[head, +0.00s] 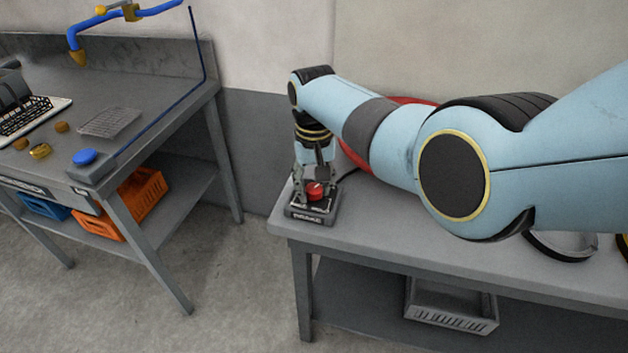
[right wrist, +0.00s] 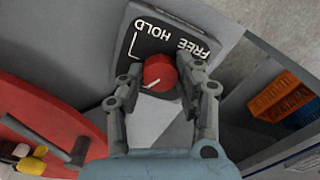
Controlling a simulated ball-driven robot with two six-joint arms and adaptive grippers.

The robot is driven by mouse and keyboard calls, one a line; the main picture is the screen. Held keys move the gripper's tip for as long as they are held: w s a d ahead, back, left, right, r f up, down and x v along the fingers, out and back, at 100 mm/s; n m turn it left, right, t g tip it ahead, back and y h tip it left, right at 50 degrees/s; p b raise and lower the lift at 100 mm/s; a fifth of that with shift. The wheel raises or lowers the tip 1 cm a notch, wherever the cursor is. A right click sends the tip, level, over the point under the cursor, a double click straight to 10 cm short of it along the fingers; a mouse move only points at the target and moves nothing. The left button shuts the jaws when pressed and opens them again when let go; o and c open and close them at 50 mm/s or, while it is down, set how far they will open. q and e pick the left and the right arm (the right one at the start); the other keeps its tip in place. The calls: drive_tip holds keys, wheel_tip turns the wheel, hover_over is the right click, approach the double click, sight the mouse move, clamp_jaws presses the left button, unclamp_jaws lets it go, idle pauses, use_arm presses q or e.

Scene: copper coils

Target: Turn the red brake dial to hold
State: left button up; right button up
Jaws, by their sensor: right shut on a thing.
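The red brake dial (head: 316,190) sits on a small dark box (head: 312,218) at the left end of the right-hand bench. In the right wrist view the dial (right wrist: 160,71) is a round red knob with a white line that lies toward the lower left. Its dark plate (right wrist: 160,44) carries the words HOLD, at the upper left, and FREE, at the upper right. My right gripper (head: 315,181) reaches down from above. Its two fingers (right wrist: 162,80) stand on either side of the dial, shut on it. My left gripper is not in view.
A large red round thing (right wrist: 50,125) stands close beside the box on the bench (head: 400,232). A grey crate (head: 451,306) is on the shelf below. The left bench (head: 150,118) holds a blue button (head: 84,157) and a wire tray (head: 110,122); floor lies between the benches.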

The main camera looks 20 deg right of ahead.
sight(315, 188)
drive_tip(key=m+p, duration=0.1)
drive_tip(key=m, duration=0.4)
drive_tip(key=shift+m, duration=0.3)
drive_tip(key=m, duration=0.6)
drive_tip(key=shift+p, duration=0.4)
drive_tip(key=shift+m, duration=0.3)
drive_tip(key=o, duration=1.1)
drive_tip(key=shift+o, duration=0.2)
drive_tip(key=shift+r, duration=0.1)
wheel_tip(315, 188, up, 12)
drive_tip(key=shift+f, duration=0.2)
